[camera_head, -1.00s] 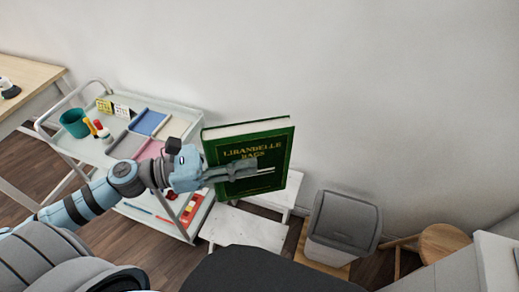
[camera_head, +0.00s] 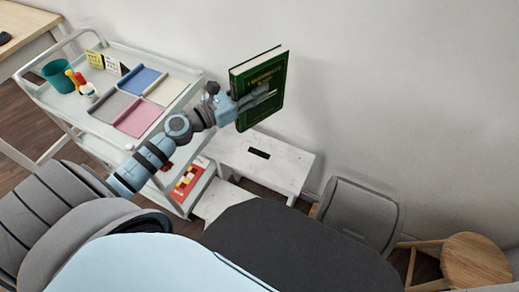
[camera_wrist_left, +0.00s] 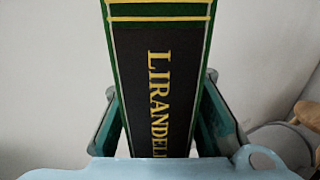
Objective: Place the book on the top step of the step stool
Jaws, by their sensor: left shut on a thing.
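My left gripper (camera_head: 250,101) is shut on the green book (camera_head: 272,75), which stands upright in the air with its pages on top. In the left wrist view the book's dark spine (camera_wrist_left: 155,75) with yellow lettering sits between the two fingers (camera_wrist_left: 160,125). The white step stool (camera_head: 287,173) is by the wall; its top step, with a dark slot, shows below the book. A lower step (camera_head: 215,203) shows in part, the rest hidden by my body. The book is apart from the stool. My right gripper is not in view.
A white cart (camera_head: 90,120) with a teal cup (camera_head: 60,75), coloured folded cloths and small items stands left of the stool. A grey bin (camera_head: 360,212) is close on the stool's right. A round wooden stool (camera_head: 475,262) is farther right. The top step is clear.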

